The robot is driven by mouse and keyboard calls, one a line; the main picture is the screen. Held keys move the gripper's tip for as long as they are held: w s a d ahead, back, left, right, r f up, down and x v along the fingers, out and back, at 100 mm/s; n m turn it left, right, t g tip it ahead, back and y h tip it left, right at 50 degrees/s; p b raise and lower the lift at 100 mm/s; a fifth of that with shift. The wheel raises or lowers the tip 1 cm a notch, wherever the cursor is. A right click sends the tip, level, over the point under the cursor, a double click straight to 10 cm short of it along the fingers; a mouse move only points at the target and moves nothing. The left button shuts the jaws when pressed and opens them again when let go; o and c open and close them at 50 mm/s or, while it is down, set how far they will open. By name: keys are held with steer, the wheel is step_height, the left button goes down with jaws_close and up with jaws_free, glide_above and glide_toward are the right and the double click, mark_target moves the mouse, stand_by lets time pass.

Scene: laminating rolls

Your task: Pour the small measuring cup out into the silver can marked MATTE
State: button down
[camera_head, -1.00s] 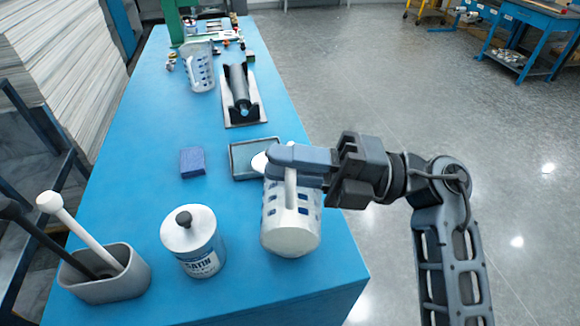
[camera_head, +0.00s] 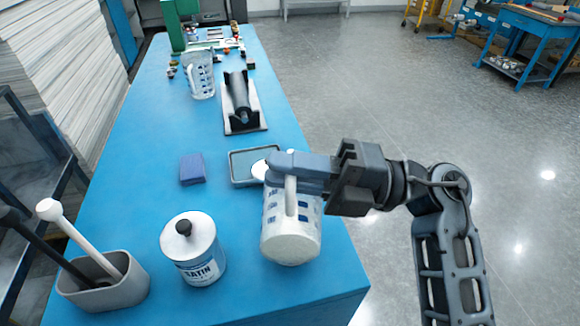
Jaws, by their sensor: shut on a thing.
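A clear measuring cup (camera_head: 292,241) with blue markings hangs in my gripper (camera_head: 277,165) at the near right of the blue table. The fingers are shut at the top of its white handle (camera_head: 291,197). The cup's contents cannot be made out. A second measuring cup (camera_head: 200,80) stands far back on the table. A silver can (camera_head: 193,252) with a dark knob on its lid stands left of the held cup. Its label reads SATIN. No can marked MATTE can be seen. A round white thing (camera_head: 259,169) is partly hidden behind my gripper.
A grey tray (camera_head: 237,184) lies behind the held cup, with a blue block (camera_head: 192,168) to its left. A grey holder (camera_head: 128,289) with stirrers stands at the near left. A black roller on a stand (camera_head: 240,98) is farther back. The table's right edge (camera_head: 345,245) is close.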

steer(key=shift+w+r+m+t, duration=0.2)
steer(key=shift+w+m, duration=0.35)
steer(key=shift+w+r+m+t, duration=0.2)
steer(key=shift+w+m, duration=0.3)
steer(key=shift+m, duration=0.05)
steer(key=shift+w, duration=0.1)
stand_by(0.8)
steer(key=shift+w+r+m+t, duration=0.2)
steer(key=shift+w+m+t, duration=0.2)
steer(key=shift+w+m, duration=0.7)
steer(key=shift+s, duration=0.15)
stand_by(2.6)
steer(key=shift+s+r+n+g+b, duration=0.2)
steer(key=shift+s+n+g+b, duration=0.4)
steer(key=shift+s+n+b, duration=0.8)
steer(key=shift+s+r+n, duration=0.1)
steer(key=shift+s+n, duration=0.25)
steer(key=shift+n, duration=0.05)
steer(key=shift+p, duration=0.45)
